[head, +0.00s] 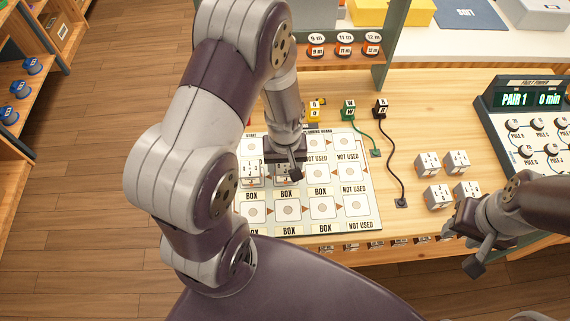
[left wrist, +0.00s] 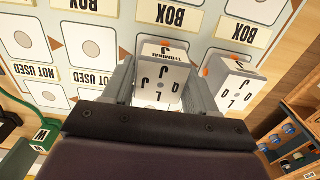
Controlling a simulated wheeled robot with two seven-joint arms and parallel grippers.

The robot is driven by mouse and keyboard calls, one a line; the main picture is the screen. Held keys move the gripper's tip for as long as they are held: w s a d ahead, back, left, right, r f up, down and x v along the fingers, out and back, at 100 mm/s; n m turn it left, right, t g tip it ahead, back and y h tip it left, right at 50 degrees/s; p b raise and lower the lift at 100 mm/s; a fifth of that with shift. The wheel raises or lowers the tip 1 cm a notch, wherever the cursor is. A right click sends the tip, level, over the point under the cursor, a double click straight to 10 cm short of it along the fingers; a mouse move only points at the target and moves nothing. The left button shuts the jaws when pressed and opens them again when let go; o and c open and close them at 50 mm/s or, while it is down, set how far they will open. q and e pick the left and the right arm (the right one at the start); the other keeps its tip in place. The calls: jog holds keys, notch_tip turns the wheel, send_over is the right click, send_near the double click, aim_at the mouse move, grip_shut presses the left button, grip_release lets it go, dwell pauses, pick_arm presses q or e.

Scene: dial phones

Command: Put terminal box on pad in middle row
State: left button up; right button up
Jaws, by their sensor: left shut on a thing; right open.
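The terminal box (left wrist: 160,82) is a white cube with dark letters on its face and a "TERMINAL" label. My left gripper (left wrist: 158,92) is shut on it, with one finger on each side. In the head view my left gripper (head: 284,166) is over the middle row of the printed board (head: 372,200), and the box is mostly hidden below it. I cannot tell if the box touches the board. A second white box (left wrist: 230,84) stands on the board beside it, to its left in the head view (head: 251,174). My right gripper (head: 464,248) is open and empty at the table's front right.
Several loose white boxes (head: 438,195) stand right of the board. Yellow, green (head: 348,108) and black (head: 380,108) plugs with cords are behind it. The fault finder console (head: 530,120) is at the right. A post and shelf with round labels rise at the back.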

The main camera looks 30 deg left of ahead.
aim_at(285, 165)
pick_arm(q)
jog(key=shift+f, duration=0.1)
jog(key=shift+f, duration=0.15)
jog(key=o, duration=1.1)
jog(key=s+r+m, duration=0.1)
jog(key=r+m, duration=0.1)
jog(key=r, duration=0.2)
jog(key=s+d+r+m+t, duration=0.1)
jog(key=s+r+m, duration=0.1)
jog(key=r, duration=0.3)
jog(key=s+d+r+m, duration=0.1)
jog(key=r+m, duration=0.1)
jog(key=r, duration=0.3)
jog(key=shift+s+d+r+m+p, duration=0.2)
jog(key=shift+m+p, duration=0.1)
jog(key=shift+p, duration=0.1)
jog(key=shift+w+f, duration=0.1)
